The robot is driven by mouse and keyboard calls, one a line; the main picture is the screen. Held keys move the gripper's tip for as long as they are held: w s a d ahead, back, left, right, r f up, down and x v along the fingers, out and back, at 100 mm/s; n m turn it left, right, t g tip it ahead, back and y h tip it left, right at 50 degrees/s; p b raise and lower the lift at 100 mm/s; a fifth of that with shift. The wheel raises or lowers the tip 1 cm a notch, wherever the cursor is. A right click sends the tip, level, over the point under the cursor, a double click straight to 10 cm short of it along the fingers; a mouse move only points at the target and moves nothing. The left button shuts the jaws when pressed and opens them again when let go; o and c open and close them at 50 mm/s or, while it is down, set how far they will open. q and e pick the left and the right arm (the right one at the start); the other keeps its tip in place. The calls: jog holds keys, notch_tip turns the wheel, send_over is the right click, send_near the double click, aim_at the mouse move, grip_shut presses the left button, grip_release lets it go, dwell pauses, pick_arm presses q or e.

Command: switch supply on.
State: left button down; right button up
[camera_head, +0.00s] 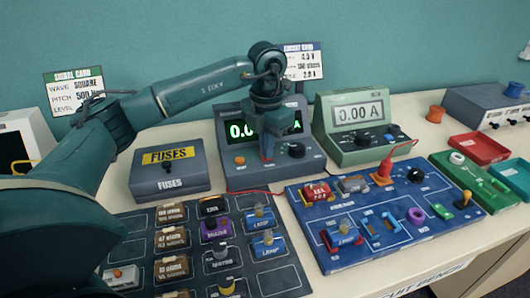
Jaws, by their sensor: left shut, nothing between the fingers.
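The supply (228,172) is a dark grey box at the middle back with a green lit display (237,130) that starts "0.0" and ends in "A". My left gripper (267,157) is shut and empty. It points down in front of the supply's face and hides the middle of the display. An orange button (239,160) sits on the supply's front to the left of the fingers, and a dark knob (297,150) to their right. I cannot tell whether the fingertips touch the panel. My right gripper is not in view.
A green meter (337,151) reading 0.00 A stands to the right. A fuse box (168,179) stands to the left. A blue circuit board (400,243) and a dark parts tray (133,226) lie in front. A red tray (493,156) and a green one (446,175) are at the right.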

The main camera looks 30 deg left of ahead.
pick_arm(q)
jog(key=shift+f, duration=0.1)
jog(key=shift+r+p, duration=2.75)
jog(key=shift+r, duration=0.75)
